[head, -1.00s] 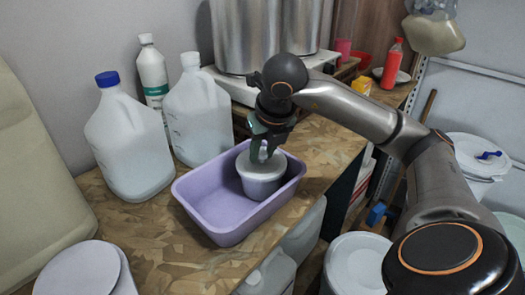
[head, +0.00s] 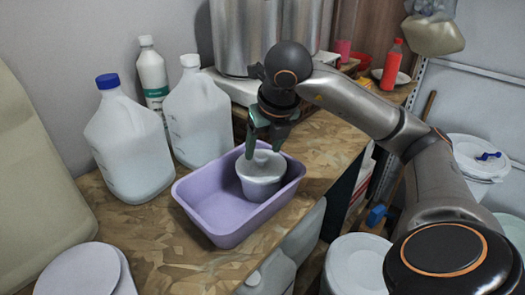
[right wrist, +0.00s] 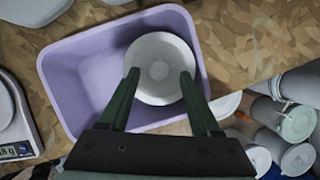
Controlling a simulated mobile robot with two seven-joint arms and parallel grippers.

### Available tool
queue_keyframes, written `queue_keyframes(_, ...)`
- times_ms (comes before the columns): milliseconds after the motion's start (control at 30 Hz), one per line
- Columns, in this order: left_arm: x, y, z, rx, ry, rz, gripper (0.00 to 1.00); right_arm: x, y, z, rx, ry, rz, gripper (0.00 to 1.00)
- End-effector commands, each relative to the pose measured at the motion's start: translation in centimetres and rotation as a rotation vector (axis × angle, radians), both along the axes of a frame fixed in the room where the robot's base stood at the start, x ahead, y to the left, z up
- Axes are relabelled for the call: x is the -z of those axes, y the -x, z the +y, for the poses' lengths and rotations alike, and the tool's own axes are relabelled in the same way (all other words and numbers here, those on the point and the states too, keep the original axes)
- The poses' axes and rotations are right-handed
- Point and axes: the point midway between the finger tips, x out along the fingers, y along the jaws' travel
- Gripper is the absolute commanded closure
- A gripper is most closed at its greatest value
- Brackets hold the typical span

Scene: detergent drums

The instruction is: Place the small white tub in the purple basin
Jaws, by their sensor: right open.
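The small white tub (head: 261,186) stands upright inside the purple basin (head: 228,230), toward its far right end. My right gripper (head: 263,151) is open and empty just above the tub. Its green fingertips (right wrist: 159,74) are spread over the tub's near edge in the right wrist view. Whether they still touch the tub is unclear. My left gripper is in neither view now.
White jugs (head: 130,150) and a bottle (head: 153,78) stand left of the basin on the wooden counter (head: 170,245). Large metal pots (head: 240,35) stand behind. A digital scale (right wrist: 22,135) shows in the right wrist view. Lidded buckets (head: 357,262) stand below the counter edge.

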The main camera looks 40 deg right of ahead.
Motion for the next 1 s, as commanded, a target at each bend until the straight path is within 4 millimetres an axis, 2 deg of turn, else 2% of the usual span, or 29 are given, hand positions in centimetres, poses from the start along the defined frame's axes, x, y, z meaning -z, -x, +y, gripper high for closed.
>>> queue_keyframes(33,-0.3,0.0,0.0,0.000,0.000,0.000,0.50,-1.4,0.3,0.2,-0.002,-0.001,-0.008,0.36)
queue_keyframes(133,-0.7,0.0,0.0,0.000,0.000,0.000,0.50,-3.6,1.2,0.5,-0.002,-0.001,-0.008,0.36)
queue_keyframes(200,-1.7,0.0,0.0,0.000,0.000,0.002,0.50,-5.4,1.7,0.7,-0.001,0.003,-0.006,0.36)
queue_keyframes(400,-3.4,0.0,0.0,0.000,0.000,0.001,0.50,-8.1,2.9,1.1,0.000,0.002,-0.003,0.36)
queue_keyframes(633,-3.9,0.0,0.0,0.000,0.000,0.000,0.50,-8.9,3.4,1.3,-0.001,0.000,0.000,0.36)
queue_keyframes(900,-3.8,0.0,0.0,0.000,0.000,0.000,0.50,-8.8,3.4,1.3,-0.001,-0.001,0.001,0.36)
queue_keyframes(1000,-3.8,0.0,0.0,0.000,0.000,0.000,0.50,-8.2,3.3,2.1,-0.031,-0.023,0.014,0.36)
